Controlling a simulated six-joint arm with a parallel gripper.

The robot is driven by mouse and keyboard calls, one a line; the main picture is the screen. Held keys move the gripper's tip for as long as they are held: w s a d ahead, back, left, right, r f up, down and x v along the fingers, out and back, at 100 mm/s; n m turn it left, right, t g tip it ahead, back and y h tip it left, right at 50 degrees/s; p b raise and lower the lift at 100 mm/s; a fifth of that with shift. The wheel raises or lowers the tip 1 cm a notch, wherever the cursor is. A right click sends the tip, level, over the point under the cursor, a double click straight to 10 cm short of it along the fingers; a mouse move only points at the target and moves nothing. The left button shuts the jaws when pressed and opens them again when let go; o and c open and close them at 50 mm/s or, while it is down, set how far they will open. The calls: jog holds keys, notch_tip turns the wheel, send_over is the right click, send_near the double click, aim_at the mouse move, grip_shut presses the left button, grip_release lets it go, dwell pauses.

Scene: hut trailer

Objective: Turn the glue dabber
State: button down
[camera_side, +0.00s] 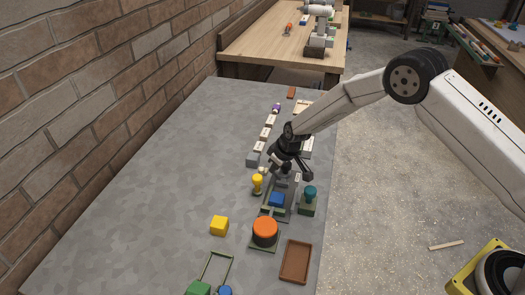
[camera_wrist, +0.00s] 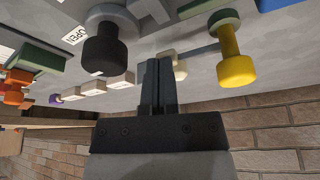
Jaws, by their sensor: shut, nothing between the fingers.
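My gripper (camera_wrist: 158,66) is shut and empty, its fingers together between two knobbed pieces in the wrist view. On its left is a dark knob (camera_wrist: 105,52) on a pale round base. On its right is a yellow knob (camera_wrist: 235,68) on a stem with a green base. The yellow piece (camera_side: 257,183) stands upright on the grey table in the side view, just below my gripper (camera_side: 272,162). A teal-topped piece (camera_side: 310,193) stands in a green block to the right. No piece is labelled as the glue dabber, so I cannot tell which one it is.
The table's left side (camera_side: 150,190) is clear, along a brick wall (camera_side: 80,100).

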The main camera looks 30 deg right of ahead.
jog(key=v, duration=0.7)
jog(key=shift+s, duration=0.1)
jog(key=s+d+r+m, duration=0.1)
jog(key=s+d+r, duration=0.2)
jog(key=s, duration=0.6)
jog(key=s+d+r+m+g+h, duration=0.1)
jog(key=s+d+r+m, duration=0.1)
jog(key=s, duration=0.7)
jog(key=s+d+r+m, duration=0.1)
jog(key=s+d+r, duration=0.3)
jog(key=s, duration=0.6)
jog(key=shift+d+r+m+h, duration=0.15)
jog(key=shift+r+m+h, duration=0.15)
jog(key=shift+r+h, duration=0.15)
